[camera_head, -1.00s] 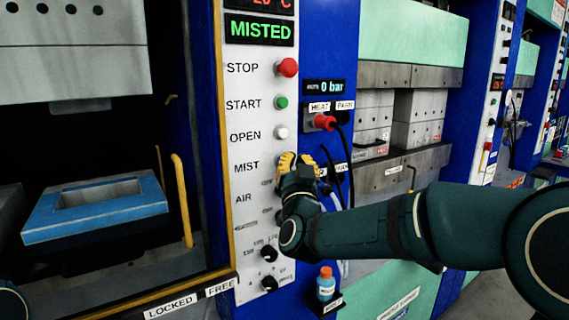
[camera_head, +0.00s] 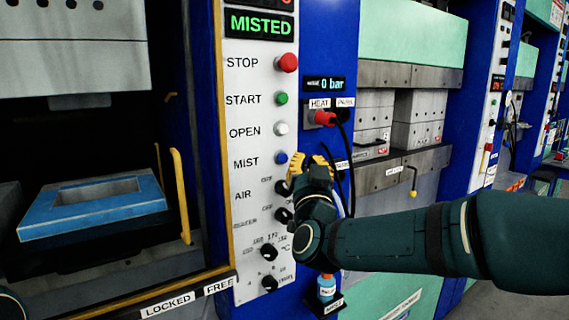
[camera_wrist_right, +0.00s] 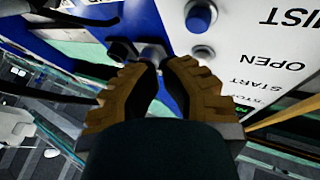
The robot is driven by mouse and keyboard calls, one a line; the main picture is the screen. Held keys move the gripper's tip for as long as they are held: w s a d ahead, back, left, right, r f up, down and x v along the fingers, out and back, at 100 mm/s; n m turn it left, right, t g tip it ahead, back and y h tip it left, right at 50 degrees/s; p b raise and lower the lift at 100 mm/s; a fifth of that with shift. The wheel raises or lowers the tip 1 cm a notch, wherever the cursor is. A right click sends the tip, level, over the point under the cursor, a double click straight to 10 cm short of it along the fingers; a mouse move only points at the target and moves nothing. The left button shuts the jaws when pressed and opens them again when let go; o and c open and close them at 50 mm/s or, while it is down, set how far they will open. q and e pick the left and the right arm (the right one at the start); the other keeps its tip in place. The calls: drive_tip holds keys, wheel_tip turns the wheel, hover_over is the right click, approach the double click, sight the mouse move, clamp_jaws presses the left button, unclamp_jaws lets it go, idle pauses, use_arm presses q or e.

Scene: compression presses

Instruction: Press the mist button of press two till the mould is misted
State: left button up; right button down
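The press panel (camera_head: 253,255) has a display (camera_head: 259,25) that reads MISTED in green. The blue mist button (camera_head: 281,158) sits beside the MIST label; it also shows in the right wrist view (camera_wrist_right: 199,17). My right gripper (camera_head: 300,163), with yellow-brown fingers, is right of and slightly below this button, apart from it. In the right wrist view its fingertips (camera_wrist_right: 160,62) nearly meet, with nothing held. A blue-framed mould (camera_head: 95,208) with a rectangular recess lies in the open press at left. My left gripper is not in view.
Above the mist button are the red stop (camera_head: 287,63), green start (camera_head: 281,98) and white open (camera_head: 281,128) buttons. Several black knobs sit below. A red heat plug (camera_head: 325,118) and black cables are beside my gripper. A small bottle (camera_head: 326,288) stands below my wrist.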

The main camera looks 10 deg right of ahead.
drive_tip(key=s, duration=0.1)
drive_tip(key=s+d+b, duration=0.1)
drive_tip(key=shift+s, duration=0.35)
idle(0.4)
